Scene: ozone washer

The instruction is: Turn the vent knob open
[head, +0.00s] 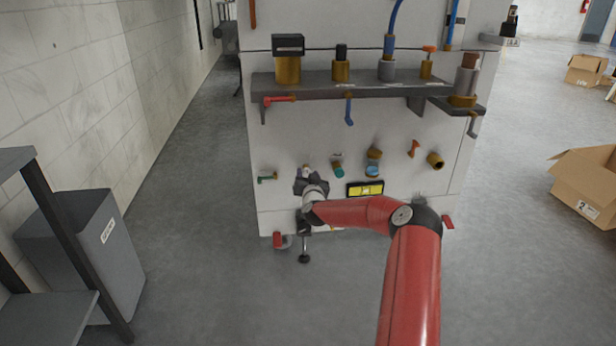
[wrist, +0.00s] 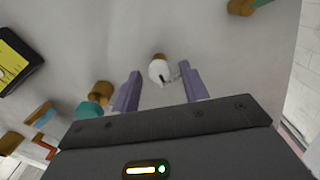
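A small round white knob with a dark mark and a brown base shows in the wrist view (wrist: 158,72). I take it for the vent knob, but no label on it is readable. My gripper (head: 308,182) is at the lower front of the white machine (head: 290,140). In the wrist view its two purple fingers (wrist: 161,88) are apart, one on each side of the white knob. The knob appears around or just beyond the fingertips. I cannot tell whether they touch it. In the head view my gripper mostly hides this knob.
A teal-ended brass fitting (head: 338,170) is close to the right of my gripper. A yellow panel (head: 366,189) is at lower right. A dark shelf (head: 350,86) with fittings juts out above. A grey bin (head: 95,250) stands left.

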